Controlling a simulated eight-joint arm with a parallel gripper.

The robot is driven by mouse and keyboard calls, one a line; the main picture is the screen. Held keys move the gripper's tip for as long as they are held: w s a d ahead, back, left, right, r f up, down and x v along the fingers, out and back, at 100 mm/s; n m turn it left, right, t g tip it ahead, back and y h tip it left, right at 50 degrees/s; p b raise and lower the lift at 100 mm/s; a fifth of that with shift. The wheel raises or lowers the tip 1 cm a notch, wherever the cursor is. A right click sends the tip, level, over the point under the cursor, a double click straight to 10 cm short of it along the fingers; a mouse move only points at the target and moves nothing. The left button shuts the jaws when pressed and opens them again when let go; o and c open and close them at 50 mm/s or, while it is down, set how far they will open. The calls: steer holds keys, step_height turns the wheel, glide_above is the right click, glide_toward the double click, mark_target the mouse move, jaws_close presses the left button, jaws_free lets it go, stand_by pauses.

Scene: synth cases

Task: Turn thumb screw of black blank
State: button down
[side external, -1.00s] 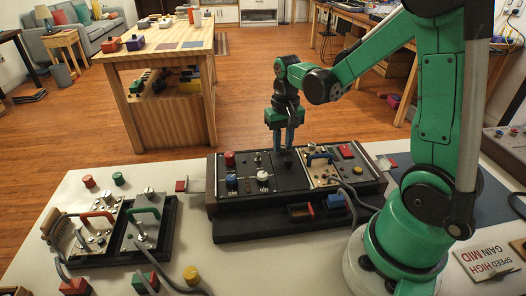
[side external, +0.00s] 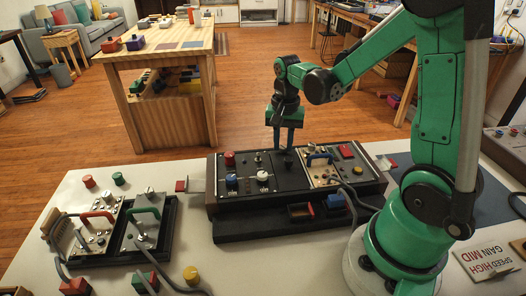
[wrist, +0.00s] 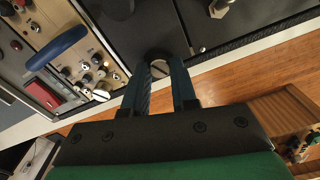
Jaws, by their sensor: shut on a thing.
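The black blank (side external: 291,177) is the plain dark panel in the middle of the console, between a dark panel with knobs and a beige panel. Its thumb screw (wrist: 160,68) is a round dark head with a pale slot at the panel's edge in the wrist view. My gripper (side external: 284,151) points down at the panel's far edge, its two blue fingers around the screw. In the wrist view my gripper (wrist: 160,75) has a finger on each side of the screw head. The fingers hide the screw in the side view.
The console's wooden end (side external: 378,172) is near my arm. Another console (side external: 100,235) with red and green handles stands at the left.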

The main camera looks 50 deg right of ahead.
mark_target(283, 145)
steer(key=c, duration=0.7)
jaws_free()
steer(key=shift+o, duration=0.2)
steer(key=shift+r, duration=0.15)
steer(key=shift+r, duration=2.7)
steer(key=a+r+n+t, duration=0.1)
steer(key=a+n+t, duration=0.1)
steer(key=a+n, duration=0.1)
steer(key=s+a+r+n+t, duration=0.1)
steer(key=a+n+t, duration=0.1)
steer(key=a+n, duration=0.2)
steer(key=s+a+n+t, duration=0.1)
steer(key=a+n+t, duration=0.1)
steer(key=a+n, duration=0.1)
steer(key=shift+a+r, duration=0.15)
steer(key=shift+r, duration=0.25)
steer(key=shift+s+a+n+t, duration=0.25)
steer(key=shift+a+n+t, duration=0.4)
steer(key=shift+n, duration=0.45)
